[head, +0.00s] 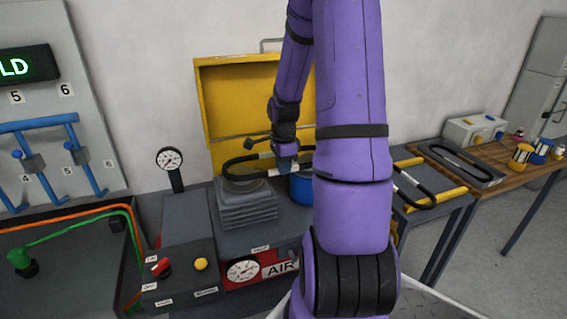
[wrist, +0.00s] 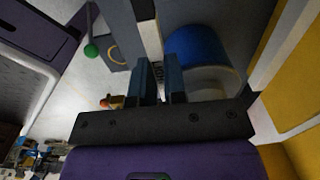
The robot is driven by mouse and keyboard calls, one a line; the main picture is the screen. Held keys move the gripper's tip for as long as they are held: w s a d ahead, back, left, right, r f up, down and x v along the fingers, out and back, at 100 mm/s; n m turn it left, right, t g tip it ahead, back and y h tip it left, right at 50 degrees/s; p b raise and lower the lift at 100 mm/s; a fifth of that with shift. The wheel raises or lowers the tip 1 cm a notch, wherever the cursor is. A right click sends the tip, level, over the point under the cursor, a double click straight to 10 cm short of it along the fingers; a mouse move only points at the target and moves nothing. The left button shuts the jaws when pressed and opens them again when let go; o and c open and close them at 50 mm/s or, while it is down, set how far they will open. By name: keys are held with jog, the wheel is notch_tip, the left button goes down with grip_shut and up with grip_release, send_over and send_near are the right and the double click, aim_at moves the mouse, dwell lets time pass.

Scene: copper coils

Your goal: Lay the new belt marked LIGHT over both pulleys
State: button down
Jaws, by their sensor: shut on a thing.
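My gripper (head: 287,167) is shut on a black belt loop with pale patches (head: 240,163). It holds the belt by its near right side, above the ribbed grey compressor block (head: 247,205) and beside a blue cylinder (head: 301,189). In the wrist view the two fingers (wrist: 160,88) close on a pale strip of the belt (wrist: 152,42), and the blue cylinder (wrist: 196,50) with a whitish lower part is just right of them. I cannot pick out the two pulleys clearly; my arm hides part of this area.
An open yellow cover (head: 228,95) stands behind the machine. A grey control box (head: 180,275) and a gauge (head: 170,160) are at left. Another black belt (head: 414,192) lies by yellow rails at right. A further loop (head: 460,160) lies on a tray on the wooden table.

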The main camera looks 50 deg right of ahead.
jog(key=shift+f, duration=1.05)
jog(key=shift+f, duration=0.1)
jog(key=c, duration=1.1)
grip_release()
notch_tip(320, 180, up, 11)
jog(key=shift+f, duration=0.1)
